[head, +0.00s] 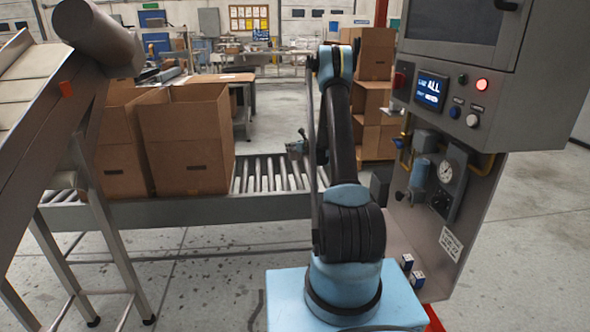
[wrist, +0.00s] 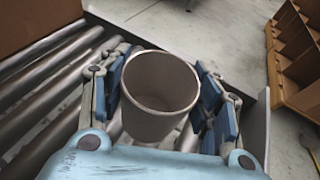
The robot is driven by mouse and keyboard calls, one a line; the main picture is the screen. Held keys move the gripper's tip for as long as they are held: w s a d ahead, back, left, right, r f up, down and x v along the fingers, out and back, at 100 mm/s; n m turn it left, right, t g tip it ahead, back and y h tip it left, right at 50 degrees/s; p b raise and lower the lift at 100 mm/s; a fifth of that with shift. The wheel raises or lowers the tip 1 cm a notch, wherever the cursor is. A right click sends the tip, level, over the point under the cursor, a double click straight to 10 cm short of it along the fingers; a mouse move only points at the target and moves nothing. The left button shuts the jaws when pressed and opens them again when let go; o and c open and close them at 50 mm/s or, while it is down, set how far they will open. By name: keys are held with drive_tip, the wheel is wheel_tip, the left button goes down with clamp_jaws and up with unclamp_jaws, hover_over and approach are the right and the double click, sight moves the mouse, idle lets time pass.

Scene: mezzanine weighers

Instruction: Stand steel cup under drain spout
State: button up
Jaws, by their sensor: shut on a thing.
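The steel cup (wrist: 158,95) is a plain grey, tapered cup, seen from above with its open mouth toward the wrist camera. It looks empty. My gripper (wrist: 165,88) is shut on it, with blue finger pads on its left and right sides. In the head view, my gripper is mostly hidden behind my arm, over the roller conveyor, and I cannot make out the cup. A blue-bowled filter unit (head: 418,174) hangs on the cabinet at the right. A small fitting under it may be the drain spout; it is too small to tell.
The roller conveyor (head: 268,204) crosses behind my arm, bearing open cardboard boxes (head: 186,142) at the left. The grey cabinet (head: 482,210) with a screen, gauge and yellow pipe stands at the right. A wooden shelf (wrist: 296,62) stands beyond the conveyor. Open floor lies between.

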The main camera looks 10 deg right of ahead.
drive_tip(key=shift+f, duration=4.1)
drive_tip(key=o, duration=1.2)
drive_tip(key=shift+f, duration=0.1)
